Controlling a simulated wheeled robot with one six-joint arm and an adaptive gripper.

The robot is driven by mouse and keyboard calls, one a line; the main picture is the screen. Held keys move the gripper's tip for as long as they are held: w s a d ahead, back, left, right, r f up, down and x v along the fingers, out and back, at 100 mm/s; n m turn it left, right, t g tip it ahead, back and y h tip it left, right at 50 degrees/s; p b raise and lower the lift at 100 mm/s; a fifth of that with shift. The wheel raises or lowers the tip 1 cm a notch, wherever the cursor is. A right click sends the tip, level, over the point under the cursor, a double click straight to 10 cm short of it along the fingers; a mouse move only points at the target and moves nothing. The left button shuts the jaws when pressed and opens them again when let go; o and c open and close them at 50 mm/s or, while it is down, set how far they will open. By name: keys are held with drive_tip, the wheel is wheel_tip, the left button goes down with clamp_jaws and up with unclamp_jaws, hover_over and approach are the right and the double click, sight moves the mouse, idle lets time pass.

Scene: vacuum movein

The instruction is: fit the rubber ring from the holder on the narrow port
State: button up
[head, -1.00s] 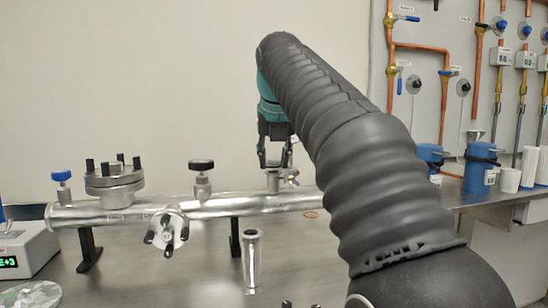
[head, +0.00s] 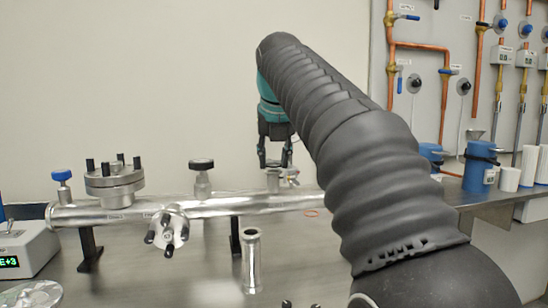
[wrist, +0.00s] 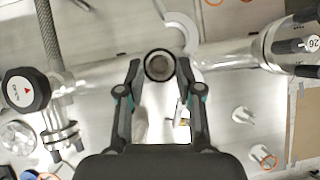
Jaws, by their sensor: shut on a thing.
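My gripper (head: 275,164) points down just above the silver pipe manifold in the head view. Its fingertips show in the wrist view (wrist: 159,70), closed on the rubber ring (wrist: 147,67), a dark round rim with a grey middle. The ring is too small to make out in the head view. A short upright port (head: 272,181) stands on the pipe right under the fingertips, with a small clamp (head: 290,178) beside it. I cannot tell whether the ring touches the port. I cannot make out the holder for certain.
The silver pipe (head: 225,206) runs across the bench, with a black knob (head: 201,164), a bolted flange (head: 114,180) and a blue-topped valve (head: 61,176). A loose tube (head: 251,262) stands in front. An orange ring (head: 311,213) lies on the bench. Blue containers (head: 480,166) stand at right.

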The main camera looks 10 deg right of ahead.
drive_tip(key=shift+f+b, duration=0.3)
drive_tip(key=shift+f, duration=0.25)
idle(0.5)
drive_tip(key=o, duration=0.9)
drive_tip(key=shift+c, duration=0.2)
drive_tip(key=v, duration=1.2)
drive_tip(key=shift+a, duration=0.1)
